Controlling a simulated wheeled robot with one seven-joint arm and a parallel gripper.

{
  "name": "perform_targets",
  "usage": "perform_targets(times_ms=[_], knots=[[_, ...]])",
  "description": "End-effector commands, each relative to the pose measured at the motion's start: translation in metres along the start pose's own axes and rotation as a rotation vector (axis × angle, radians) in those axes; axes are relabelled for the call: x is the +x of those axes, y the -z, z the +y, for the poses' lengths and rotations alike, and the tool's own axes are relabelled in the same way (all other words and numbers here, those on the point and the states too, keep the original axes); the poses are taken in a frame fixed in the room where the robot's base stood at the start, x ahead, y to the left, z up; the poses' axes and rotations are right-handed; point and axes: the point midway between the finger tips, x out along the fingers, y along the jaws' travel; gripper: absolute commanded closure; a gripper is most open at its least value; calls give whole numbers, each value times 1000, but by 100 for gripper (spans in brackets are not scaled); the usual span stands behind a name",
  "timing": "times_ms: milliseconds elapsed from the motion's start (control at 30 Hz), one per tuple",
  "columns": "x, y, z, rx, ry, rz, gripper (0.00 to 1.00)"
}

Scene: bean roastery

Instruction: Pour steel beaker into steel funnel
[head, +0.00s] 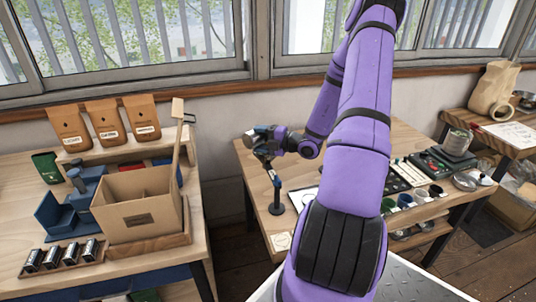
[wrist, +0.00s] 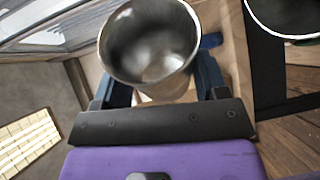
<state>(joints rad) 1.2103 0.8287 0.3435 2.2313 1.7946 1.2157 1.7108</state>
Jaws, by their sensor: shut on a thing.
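My gripper (wrist: 155,88) is shut on the steel beaker (wrist: 150,42), with one dark finger on each side of it. The wrist view looks into the beaker's round mouth and shows shiny grey inner walls; I cannot make out any contents for sure. In the head view the beaker (head: 261,130) is small and partly hidden by my gripper (head: 272,142), above the left part of the middle table. The steel funnel (head: 265,161) appears just below it, on a dark stand (head: 277,207). I cannot tell whether beaker and funnel touch.
The left bench holds a cardboard box (head: 138,218), coffee bags (head: 107,118) and several small dark canisters (head: 62,256). The middle table carries cups (head: 404,201) and a scale (head: 440,165) to the right. A dark, pale-rimmed round vessel (wrist: 290,14) shows in the wrist view.

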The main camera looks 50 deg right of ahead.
Motion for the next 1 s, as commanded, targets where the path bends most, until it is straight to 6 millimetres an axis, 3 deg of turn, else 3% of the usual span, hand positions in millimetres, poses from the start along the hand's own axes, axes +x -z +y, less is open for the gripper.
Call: perform_targets(times_ms=[267, 700, 1000], knots=[[1, 2, -3, -66, 29, -10, 63], [11, 20, -19, -348, 151, -46, 63], [13, 20, -32, -557, 240, -73, 63]])
